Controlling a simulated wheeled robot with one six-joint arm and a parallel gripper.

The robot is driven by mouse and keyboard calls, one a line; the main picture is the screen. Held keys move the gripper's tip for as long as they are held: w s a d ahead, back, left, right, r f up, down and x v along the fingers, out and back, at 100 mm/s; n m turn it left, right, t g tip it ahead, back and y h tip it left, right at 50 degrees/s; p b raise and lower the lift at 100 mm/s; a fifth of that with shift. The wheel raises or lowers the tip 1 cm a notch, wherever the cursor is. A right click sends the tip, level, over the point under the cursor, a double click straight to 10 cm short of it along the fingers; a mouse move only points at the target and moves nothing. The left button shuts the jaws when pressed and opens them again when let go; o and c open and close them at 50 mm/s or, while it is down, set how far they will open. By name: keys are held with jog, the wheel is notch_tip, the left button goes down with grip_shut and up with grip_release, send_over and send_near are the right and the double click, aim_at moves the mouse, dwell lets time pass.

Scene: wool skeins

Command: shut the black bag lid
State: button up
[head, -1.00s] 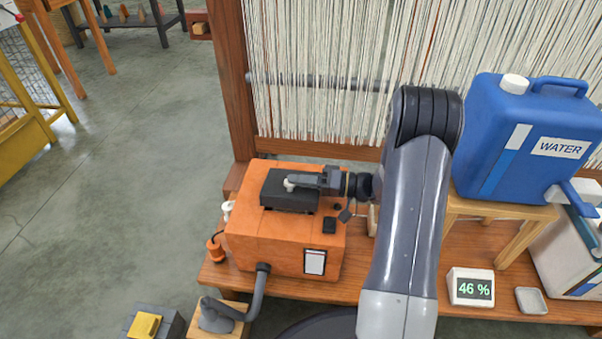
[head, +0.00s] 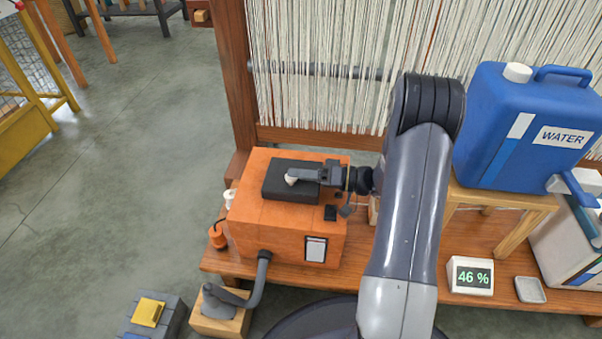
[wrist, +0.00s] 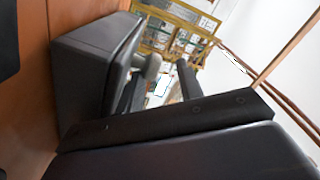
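The black bag lid (head: 280,192) appears as a dark, box-like piece on top of the orange case (head: 285,221). It looks down on the case, but I cannot tell whether it is fully shut. A small pale knob (head: 291,179) shows at its upper side, by the tip of my gripper (head: 303,176), which reaches in from the right, over the lid. In the wrist view, the dark block (wrist: 85,85) fills the left side, beside my gripper (wrist: 168,78). Its fingers look apart, with a gap between them. Whether they touch the knob is unclear.
The case stands on a wooden bench (head: 410,268) before a loom with pale threads (head: 320,60). A blue water container (head: 520,125) stands right of my arm. A grey hose (head: 260,285) hangs at the case's front.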

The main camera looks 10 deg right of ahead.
jog(key=shift+o, duration=1.4)
jog(key=shift+f, duration=0.1)
jog(key=shift+d, duration=0.1)
jog(key=p+v, duration=0.3)
jog(key=v, duration=0.7)
jog(key=shift+s+d, duration=0.15)
jog(key=shift+d, duration=0.15)
